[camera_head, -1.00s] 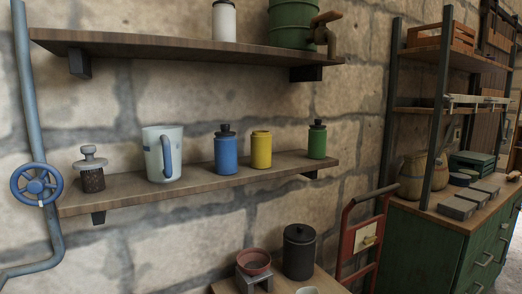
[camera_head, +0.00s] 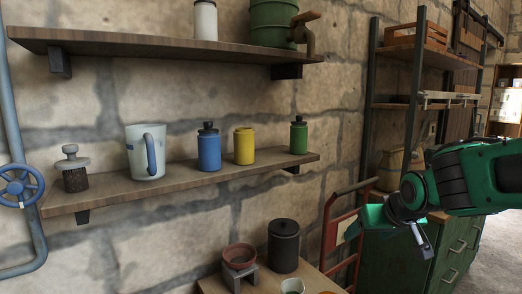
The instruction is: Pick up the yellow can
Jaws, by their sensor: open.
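The yellow can (camera_head: 244,146) stands upright on the lower wall shelf (camera_head: 110,196), between a blue bottle (camera_head: 209,148) on its left and a green bottle (camera_head: 298,136) on its right. My gripper (camera_head: 352,226) is on the green arm that comes in from the right edge. It is below and to the right of the can, well apart from it, and holds nothing that I can see. Its fingertips are small and hard to make out.
A pale mug (camera_head: 146,152) and a grey-topped jar (camera_head: 74,170) stand left on the same shelf. An upper shelf (camera_head: 150,41) hangs above the can. Below are a dark canister (camera_head: 284,246), a reddish bowl (camera_head: 240,257) and a red hand truck (camera_head: 330,238).

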